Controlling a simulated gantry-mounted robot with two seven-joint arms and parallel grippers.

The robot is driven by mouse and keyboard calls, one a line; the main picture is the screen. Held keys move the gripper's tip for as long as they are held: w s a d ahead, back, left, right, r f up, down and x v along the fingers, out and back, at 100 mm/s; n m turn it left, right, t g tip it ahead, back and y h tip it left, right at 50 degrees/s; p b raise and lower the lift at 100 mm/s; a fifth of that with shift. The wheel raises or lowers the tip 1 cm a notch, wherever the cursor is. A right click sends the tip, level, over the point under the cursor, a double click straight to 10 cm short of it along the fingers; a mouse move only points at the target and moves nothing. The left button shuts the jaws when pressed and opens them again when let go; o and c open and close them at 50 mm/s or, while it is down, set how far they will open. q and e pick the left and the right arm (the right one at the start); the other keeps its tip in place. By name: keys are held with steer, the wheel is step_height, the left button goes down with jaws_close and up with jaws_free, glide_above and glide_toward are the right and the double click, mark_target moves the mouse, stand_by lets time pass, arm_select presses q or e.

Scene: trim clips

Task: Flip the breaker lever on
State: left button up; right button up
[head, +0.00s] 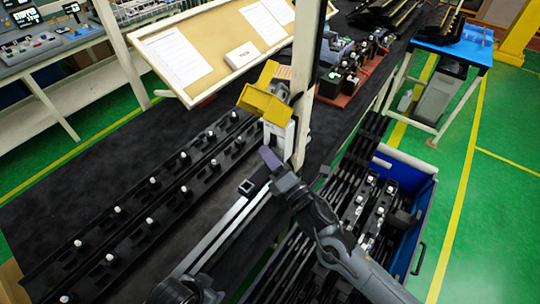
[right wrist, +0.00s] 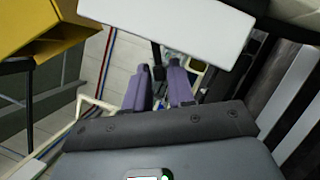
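A white breaker box (head: 281,141) sits just under a yellow housing (head: 265,105) by the cream post. In the right wrist view, the white box (right wrist: 190,25) spans the top, and a small dark lever (right wrist: 158,70) hangs below it. My right gripper (head: 270,158) has purple fingers just below the box. In the right wrist view, the fingers of the right gripper (right wrist: 159,88) are apart, with the lever in line with the gap between them. Whether they touch it I cannot tell. I cannot make out my left gripper in the head view.
Long black trim strips (head: 130,215) with white clips lie on the dark table at left. A tilted tan board (head: 215,45) with papers stands behind. A blue bin (head: 405,175) holding more strips is at right. The cream post (head: 308,75) rises close by the gripper.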

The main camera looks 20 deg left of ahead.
jaws_close()
steer(key=shift+s+r+m+h+p, duration=0.1)
steer(key=shift+r+m+h+p, duration=0.25)
steer(key=shift+m+p, duration=0.35)
steer(key=shift+r+m+g+h+p, duration=0.5)
steer(key=shift+r+m+p, duration=0.25)
steer(key=shift+m+p, duration=1.1)
steer(key=shift+r+m+g+h+p, duration=0.4)
steer(key=shift+r+m+p, duration=0.4)
steer(key=shift+m+p, duration=1.05)
steer(key=shift+r+m+g+h+p, duration=0.55)
steer(key=shift+m+p, duration=0.65)
steer(key=shift+p, duration=1.25)
steer(key=shift+r, duration=0.2)
